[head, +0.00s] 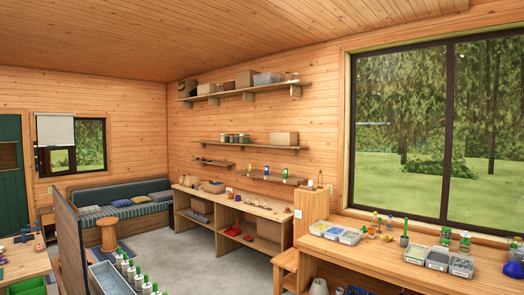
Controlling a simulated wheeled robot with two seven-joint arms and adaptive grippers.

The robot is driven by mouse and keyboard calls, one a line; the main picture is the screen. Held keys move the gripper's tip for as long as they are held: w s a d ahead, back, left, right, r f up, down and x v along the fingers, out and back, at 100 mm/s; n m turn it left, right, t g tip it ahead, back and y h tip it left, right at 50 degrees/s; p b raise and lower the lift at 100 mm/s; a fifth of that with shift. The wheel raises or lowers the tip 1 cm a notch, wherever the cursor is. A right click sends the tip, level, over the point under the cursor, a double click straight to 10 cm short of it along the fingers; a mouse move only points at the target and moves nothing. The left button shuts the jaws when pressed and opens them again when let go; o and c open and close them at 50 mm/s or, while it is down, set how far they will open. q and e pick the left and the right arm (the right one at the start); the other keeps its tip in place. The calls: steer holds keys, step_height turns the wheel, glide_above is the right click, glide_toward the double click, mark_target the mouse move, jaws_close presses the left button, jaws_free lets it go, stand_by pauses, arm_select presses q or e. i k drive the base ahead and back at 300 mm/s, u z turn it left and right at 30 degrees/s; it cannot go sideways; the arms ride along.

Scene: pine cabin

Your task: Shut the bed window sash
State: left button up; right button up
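A small dark-framed window (90,144) is in the far wall at the left, above a dark green cushioned bench or bed (120,192). A pale blind (55,130) covers the upper part of its left half. Trees and grass show through the glass. A dark upright edge stands at its left side. At this size I cannot tell how far its sash stands open. Neither of my grippers is in view.
A wooden stool (107,234) stands before the bench. A dark upright panel (72,235) and a bin with bottles (108,277) are at the near left. Grey floor (205,262) is clear in the middle. A long workbench (400,262) lines the right, below a large window (400,130).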

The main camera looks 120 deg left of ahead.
mark_target(49, 171)
steer(key=u, duration=2.85)
steer(key=i, duration=2.7)
steer(key=u, duration=1)
